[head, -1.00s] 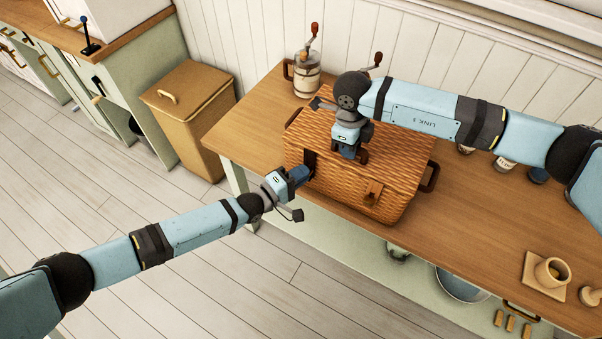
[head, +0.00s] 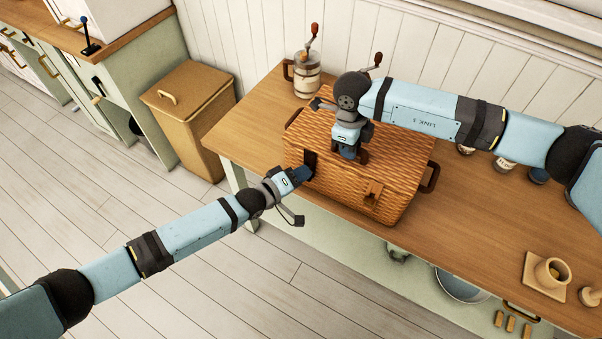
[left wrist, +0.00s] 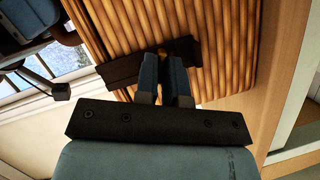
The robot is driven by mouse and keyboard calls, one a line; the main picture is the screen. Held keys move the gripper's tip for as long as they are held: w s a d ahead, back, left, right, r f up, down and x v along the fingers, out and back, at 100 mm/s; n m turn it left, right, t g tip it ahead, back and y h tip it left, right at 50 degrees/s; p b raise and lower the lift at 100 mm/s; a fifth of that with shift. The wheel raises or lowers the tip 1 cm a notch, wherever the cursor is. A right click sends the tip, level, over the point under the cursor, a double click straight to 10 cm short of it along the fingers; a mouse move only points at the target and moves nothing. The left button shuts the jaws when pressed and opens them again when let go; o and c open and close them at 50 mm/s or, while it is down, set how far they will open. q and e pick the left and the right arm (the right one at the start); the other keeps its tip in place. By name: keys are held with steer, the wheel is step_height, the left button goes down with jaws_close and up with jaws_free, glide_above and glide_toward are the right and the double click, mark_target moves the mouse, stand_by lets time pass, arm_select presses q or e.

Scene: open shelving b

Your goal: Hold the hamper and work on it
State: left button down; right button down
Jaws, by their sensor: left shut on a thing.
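The wicker hamper (head: 398,160) stands upright on the wooden table with its lid down. It has a front latch (head: 372,194) and a dark handle on its right end (head: 431,177). My left gripper (head: 307,172) is at the dark handle on the left end (head: 310,158) and is shut on it. In the left wrist view, the two fingers (left wrist: 165,72) lie close together over the dark handle (left wrist: 124,71) against the wicker (left wrist: 215,45). My right gripper (head: 353,155) is at the top of the lid. Its fingertips are partly hidden, so I cannot tell its opening.
A jar with a crank (head: 306,75) stands behind the hamper. Several small jars (head: 504,165) are behind it to the right, partly under my right arm. A mortar (head: 551,271) sits on a board at the right. A tan bin (head: 188,110) stands on the floor left of the table (head: 470,225).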

arm_select(q)
steer(key=m+y, duration=0.2)
steer(key=m, duration=0.1)
steer(key=m+t+y, duration=0.1)
steer(key=m, duration=0.2)
steer(key=m+y, duration=0.2)
steer(key=m, duration=0.1)
steer(key=shift+s+d+r+t+y, duration=0.15)
steer(key=shift+s+d+t+y, duration=0.15)
steer(key=shift+t, duration=0.1)
stand_by(0.4)
steer(key=c, duration=1.2)
jaws_free()
steer(key=shift+w, duration=0.1)
steer(key=v, duration=1.2)
